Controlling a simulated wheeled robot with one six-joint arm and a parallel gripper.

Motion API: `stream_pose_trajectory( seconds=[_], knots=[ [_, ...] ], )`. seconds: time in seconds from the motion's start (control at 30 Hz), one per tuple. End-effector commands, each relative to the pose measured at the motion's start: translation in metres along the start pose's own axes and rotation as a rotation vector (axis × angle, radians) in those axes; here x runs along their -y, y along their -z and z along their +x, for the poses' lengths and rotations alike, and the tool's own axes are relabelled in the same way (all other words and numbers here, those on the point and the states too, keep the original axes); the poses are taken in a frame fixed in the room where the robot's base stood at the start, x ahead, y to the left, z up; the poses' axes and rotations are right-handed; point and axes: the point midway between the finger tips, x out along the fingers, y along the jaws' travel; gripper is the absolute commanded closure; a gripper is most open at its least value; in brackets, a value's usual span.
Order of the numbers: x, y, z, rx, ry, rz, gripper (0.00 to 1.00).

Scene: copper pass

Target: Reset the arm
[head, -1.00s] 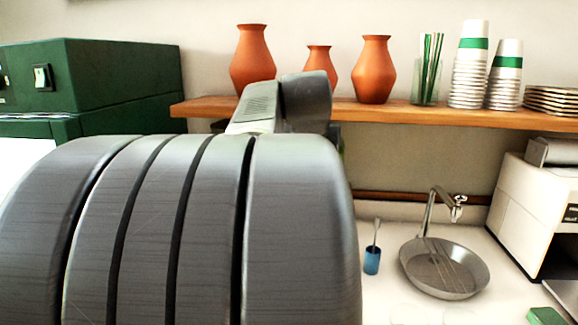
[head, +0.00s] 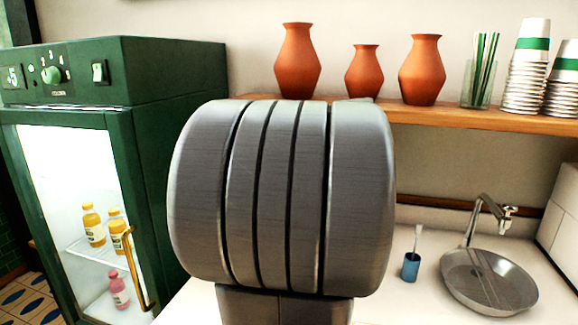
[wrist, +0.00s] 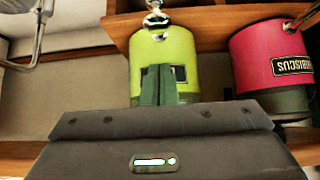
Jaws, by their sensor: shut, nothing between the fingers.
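My gripper (wrist: 162,84) shows in the wrist view, its two narrow fingers together and empty. They are in front of a lime-green container (wrist: 190,50) with a metal spigot; I cannot tell how far apart they are. In the head view my own grey ribbed arm link (head: 280,195) fills the middle and hides what lies behind it, and my gripper does not show there.
In the head view, a green fridge (head: 150,75) stands left. Clay vases (head: 298,65) and stacked cups (head: 524,80) stand on a wooden shelf (head: 460,118). Below are a blue cup (head: 411,267) and round sink (head: 488,282). A pink container (wrist: 268,60) shows in the wrist view.

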Motion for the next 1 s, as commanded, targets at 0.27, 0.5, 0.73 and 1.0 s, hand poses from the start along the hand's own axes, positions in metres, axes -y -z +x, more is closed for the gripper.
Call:
stream_pose_trajectory(
  seconds=[0.27,0.5,0.73,1.0],
  knots=[
    [0.000,0.006,-0.035,-0.003,0.000,0.001,1.00],
    [0.000,0.006,-0.069,0.000,0.000,0.001,1.00],
    [0.000,0.005,-0.074,0.002,-0.001,0.001,1.00],
    [0.000,0.005,-0.069,0.004,-0.001,0.001,1.00]
  ],
)
